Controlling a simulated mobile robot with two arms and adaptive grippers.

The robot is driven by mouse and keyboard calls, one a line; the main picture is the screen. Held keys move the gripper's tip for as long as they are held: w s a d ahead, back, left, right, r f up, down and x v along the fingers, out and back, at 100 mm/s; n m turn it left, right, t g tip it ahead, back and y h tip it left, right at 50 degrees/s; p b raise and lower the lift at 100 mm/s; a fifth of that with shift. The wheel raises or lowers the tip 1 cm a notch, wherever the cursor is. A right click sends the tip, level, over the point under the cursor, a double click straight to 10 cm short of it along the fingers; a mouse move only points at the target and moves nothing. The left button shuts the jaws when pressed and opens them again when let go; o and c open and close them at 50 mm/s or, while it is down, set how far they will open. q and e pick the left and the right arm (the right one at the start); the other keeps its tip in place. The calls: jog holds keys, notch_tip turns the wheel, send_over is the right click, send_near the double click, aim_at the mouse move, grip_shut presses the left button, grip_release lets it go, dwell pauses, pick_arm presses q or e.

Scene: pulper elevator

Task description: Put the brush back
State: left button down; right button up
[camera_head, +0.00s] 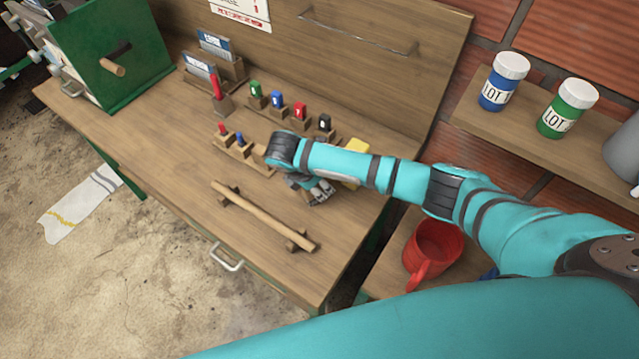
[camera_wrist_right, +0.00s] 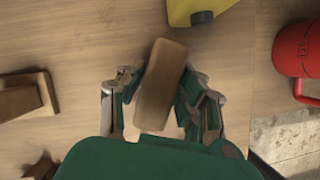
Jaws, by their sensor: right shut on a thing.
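My right gripper (camera_head: 318,190) is over the right part of the wooden bench, partly hidden by its own wrist in the head view. In the right wrist view the right gripper (camera_wrist_right: 160,105) is shut on a brown wooden block, which looks like the back of the brush (camera_wrist_right: 162,82). The block sits tilted between the fingers, and no bristles show. In the head view the brush cannot be made out behind the arm. Whether it touches the bench top (camera_head: 165,175) is unclear. My left gripper is not in view.
A wooden rod (camera_head: 262,214) lies on two small supports near the bench front. Small wooden holders with coloured pieces (camera_head: 240,145) stand behind. A yellow object (camera_head: 356,147) and a red mug (camera_head: 432,248) are to the right. A green box (camera_head: 115,65) stands at the left.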

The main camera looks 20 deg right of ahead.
jog(key=shift+a+f, duration=0.15)
jog(key=shift+f, duration=0.25)
jog(key=o, duration=0.9)
jog(key=shift+c, duration=0.2)
jog(key=shift+o, duration=1.2)
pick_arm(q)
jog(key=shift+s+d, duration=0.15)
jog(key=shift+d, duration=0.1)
pick_arm(e)
jog(key=b+v, duration=0.1)
jog(key=v, duration=1)
jog(key=shift+w+b, duration=0.1)
jog(key=shift+b, duration=0.3)
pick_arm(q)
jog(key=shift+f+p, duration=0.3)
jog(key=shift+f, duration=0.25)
pick_arm(e)
jog(key=shift+a+r, duration=0.2)
jog(key=shift+r, duration=0.45)
